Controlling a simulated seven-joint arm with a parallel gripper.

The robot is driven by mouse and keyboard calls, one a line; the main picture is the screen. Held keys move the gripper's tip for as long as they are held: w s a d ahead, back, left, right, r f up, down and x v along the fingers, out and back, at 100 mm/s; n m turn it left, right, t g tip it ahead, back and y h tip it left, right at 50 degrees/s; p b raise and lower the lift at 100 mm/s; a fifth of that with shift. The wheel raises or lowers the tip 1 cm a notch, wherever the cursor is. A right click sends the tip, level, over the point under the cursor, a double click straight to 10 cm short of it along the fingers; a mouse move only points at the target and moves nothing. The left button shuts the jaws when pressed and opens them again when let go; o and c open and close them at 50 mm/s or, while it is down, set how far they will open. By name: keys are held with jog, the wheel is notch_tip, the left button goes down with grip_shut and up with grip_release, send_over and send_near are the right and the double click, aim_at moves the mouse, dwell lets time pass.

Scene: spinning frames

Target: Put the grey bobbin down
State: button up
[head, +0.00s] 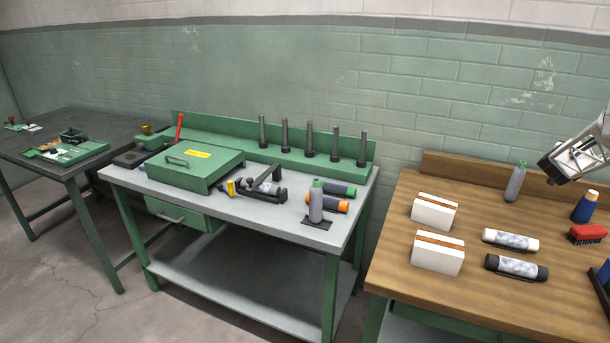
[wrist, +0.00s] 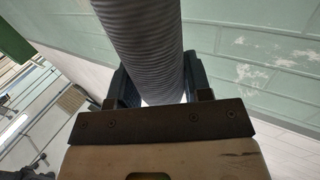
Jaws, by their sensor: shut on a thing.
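My gripper (wrist: 152,92) is shut on a grey ribbed bobbin (wrist: 142,35) in the wrist view. The bobbin sits between the two dark fingers and runs out of the top of that view, so its ends are hidden. In the head view my gripper (head: 547,170) is at the upper right, above the back of the wooden bench. A grey bobbin with a green top (head: 515,184) shows just left of it, slightly tilted; I cannot tell whether it is the held one. Another grey bobbin with a green top (head: 316,203) stands on a dark pad on the middle table.
The wooden bench (head: 395,267) holds two white blocks (head: 436,212), two lying bobbins (head: 511,240), a blue-and-tan bobbin (head: 585,206) and a red brush (head: 587,234). The middle table (head: 265,214) carries a green machine (head: 195,165), several upright pegs (head: 310,140) and two lying dark bobbins (head: 329,205).

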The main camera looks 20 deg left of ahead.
notch_tip(320, 180, up, 6)
jog(key=shift+f, duration=0.1)
jog(key=a+n+t+y, duration=0.2)
jog(key=a+n+y, duration=0.3)
jog(key=a, duration=4.8)
jog(key=s+a+n+y, duration=0.15)
jog(key=s+a, duration=0.45)
jog(key=a, duration=0.6)
jog(key=s+a+y, duration=0.2)
jog(key=s+a, duration=0.4)
jog(key=a, duration=0.6)
jog(key=s+a+n+y, duration=0.15)
jog(key=s+a, duration=0.45)
jog(key=a, duration=0.6)
notch_tip(320, 180, down, 13)
jog(key=shift+r+m+y, duration=0.2)
jog(key=shift+m+y, duration=0.1)
jog(key=shift+y, duration=0.1)
notch_tip(320, 180, down, 6)
jog(key=shift+f, duration=0.15)
